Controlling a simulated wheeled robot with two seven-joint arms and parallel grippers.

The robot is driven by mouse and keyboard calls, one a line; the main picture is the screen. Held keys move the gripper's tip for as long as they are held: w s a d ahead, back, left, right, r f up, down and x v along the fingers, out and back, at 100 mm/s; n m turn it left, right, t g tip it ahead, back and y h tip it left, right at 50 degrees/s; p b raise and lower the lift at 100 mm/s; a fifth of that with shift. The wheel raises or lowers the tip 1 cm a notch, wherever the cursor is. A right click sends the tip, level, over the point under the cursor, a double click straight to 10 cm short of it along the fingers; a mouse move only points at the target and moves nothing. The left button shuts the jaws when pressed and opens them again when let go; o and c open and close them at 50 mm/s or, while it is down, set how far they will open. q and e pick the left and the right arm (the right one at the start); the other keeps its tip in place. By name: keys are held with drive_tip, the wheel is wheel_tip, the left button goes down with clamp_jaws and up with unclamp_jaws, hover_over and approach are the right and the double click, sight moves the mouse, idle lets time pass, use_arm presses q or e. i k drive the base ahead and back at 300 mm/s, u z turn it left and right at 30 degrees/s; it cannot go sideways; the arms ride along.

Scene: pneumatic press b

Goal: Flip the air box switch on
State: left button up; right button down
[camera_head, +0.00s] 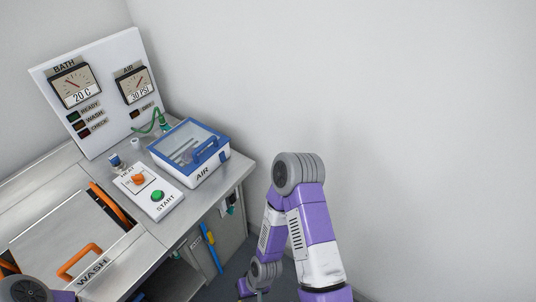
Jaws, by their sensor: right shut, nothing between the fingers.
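The air box (203,172) is a white box labelled AIR with a clear, blue-framed lid, shut, on the right end of the metal counter. A blue handle (206,150) is on its lid. I cannot make out which part is its switch. A small dark and green fitting (232,203) is on the counter's side below the box. My right gripper (250,293) is shut and empty, low at the bottom edge and partly cut off, well below the air box and apart from it. My left arm shows only at the bottom left corner; its gripper is out of view.
A white panel with an orange knob (138,178) and green START button (158,196) sits left of the box. Behind stands a gauge board (105,85) reading 20 C and 30 PSI. A green hose (150,124) runs near the box. The bath lid (65,232) has orange handles. Floor right is clear.

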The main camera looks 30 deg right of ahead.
sight(222, 156)
drive_tip(key=z, duration=0.65)
drive_tip(key=k, duration=0.6)
drive_tip(key=z, duration=0.5)
drive_tip(key=i, duration=1.1)
drive_tip(key=z, duration=0.35)
